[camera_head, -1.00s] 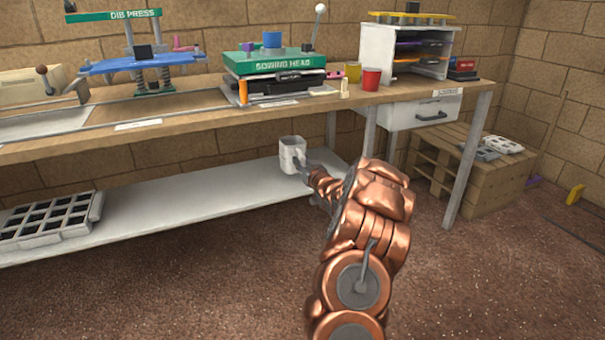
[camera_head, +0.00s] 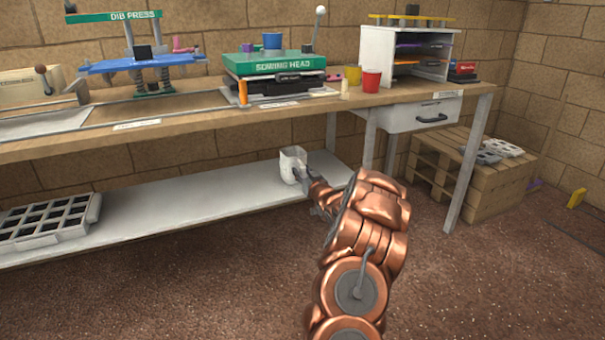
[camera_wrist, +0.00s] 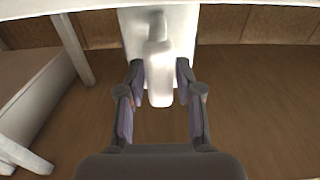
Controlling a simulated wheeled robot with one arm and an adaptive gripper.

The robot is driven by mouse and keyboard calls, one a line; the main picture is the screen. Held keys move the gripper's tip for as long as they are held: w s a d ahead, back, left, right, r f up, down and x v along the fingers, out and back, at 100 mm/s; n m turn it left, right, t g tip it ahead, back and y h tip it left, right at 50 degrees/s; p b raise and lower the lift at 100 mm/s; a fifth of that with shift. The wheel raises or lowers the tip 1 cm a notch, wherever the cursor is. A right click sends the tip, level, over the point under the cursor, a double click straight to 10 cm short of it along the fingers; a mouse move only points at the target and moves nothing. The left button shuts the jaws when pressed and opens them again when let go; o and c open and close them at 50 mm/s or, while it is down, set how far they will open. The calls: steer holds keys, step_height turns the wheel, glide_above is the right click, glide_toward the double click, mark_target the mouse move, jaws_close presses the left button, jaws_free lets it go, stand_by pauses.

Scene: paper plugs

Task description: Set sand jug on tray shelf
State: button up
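The white jug (camera_head: 291,165) is over the right part of the low grey shelf (camera_head: 190,195) under the bench, and its base appears to rest there. My gripper (camera_head: 308,181) is at the jug's right side in the head view, where it covers the handle. In the wrist view the pale handle (camera_wrist: 160,80) sits between my fingertips (camera_wrist: 160,72), with narrow gaps visible on both sides. The fingers look open around it, and the jug's body lies just beyond them.
A black-celled tray (camera_head: 45,220) lies at the shelf's left end. The shelf is clear between tray and jug. Bench legs (camera_head: 462,180) stand to the right. The benchtop (camera_head: 210,103) above carries a press, a sowing head and cups. A wooden pallet (camera_head: 490,195) stands at right.

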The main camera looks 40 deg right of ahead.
steer(key=shift+o, duration=0.8)
steer(key=shift+s+r, duration=0.15)
steer(key=shift+s, duration=0.3)
steer(key=p+v, duration=0.3)
steer(key=v, duration=0.8)
steer(key=shift+a, duration=0.2)
